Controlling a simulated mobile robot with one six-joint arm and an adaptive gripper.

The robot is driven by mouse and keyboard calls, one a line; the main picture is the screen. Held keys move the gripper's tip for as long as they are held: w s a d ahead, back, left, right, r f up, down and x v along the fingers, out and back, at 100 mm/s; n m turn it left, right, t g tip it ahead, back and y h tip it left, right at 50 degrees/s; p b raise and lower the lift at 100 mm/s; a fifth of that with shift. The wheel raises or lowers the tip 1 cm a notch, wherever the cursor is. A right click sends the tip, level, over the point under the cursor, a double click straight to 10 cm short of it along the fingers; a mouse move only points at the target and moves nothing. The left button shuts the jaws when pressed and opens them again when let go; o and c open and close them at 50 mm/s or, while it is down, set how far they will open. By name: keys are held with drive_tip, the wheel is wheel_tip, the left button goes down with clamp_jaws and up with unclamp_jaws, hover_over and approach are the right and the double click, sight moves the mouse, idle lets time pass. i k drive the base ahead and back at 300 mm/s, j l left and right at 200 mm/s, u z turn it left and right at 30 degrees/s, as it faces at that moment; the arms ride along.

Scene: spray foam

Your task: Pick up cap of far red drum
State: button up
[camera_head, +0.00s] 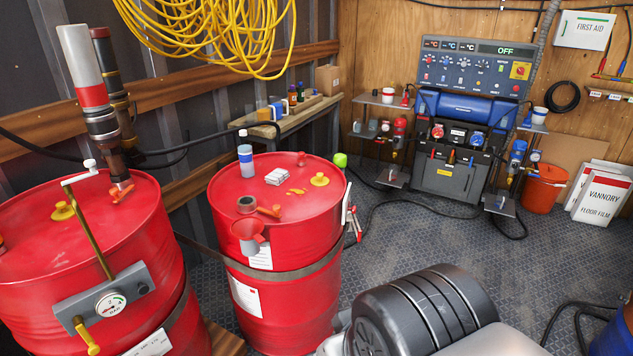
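Two red drums stand at the left. The farther red drum (310,222) is near the middle of the picture. On its top sits a round yellow cap (320,179) towards the right side, and a small red fitting (301,158) stands near the back rim. The nearer red drum (30,270) has another yellow cap (63,210) on its top. My gripper is not in view; parts of my own body show at the bottom centre.
A pump (100,125) rises from the nearer drum. A control machine (455,130) stands behind; floor between is open.

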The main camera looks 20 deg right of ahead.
sight(319, 181)
drive_tip(key=u, duration=0.45)
drive_tip(key=i+l+u, duration=0.35)
drive_tip(key=l, duration=0.2)
drive_tip(key=l+u, duration=0.3)
drive_tip(key=l, duration=0.2)
drive_tip(key=i+l+u, duration=0.15)
drive_tip(key=l+u, duration=0.2)
drive_tip(key=l, duration=0.3)
drive_tip(key=l+u, duration=0.35)
drive_tip(key=l, duration=2.6)
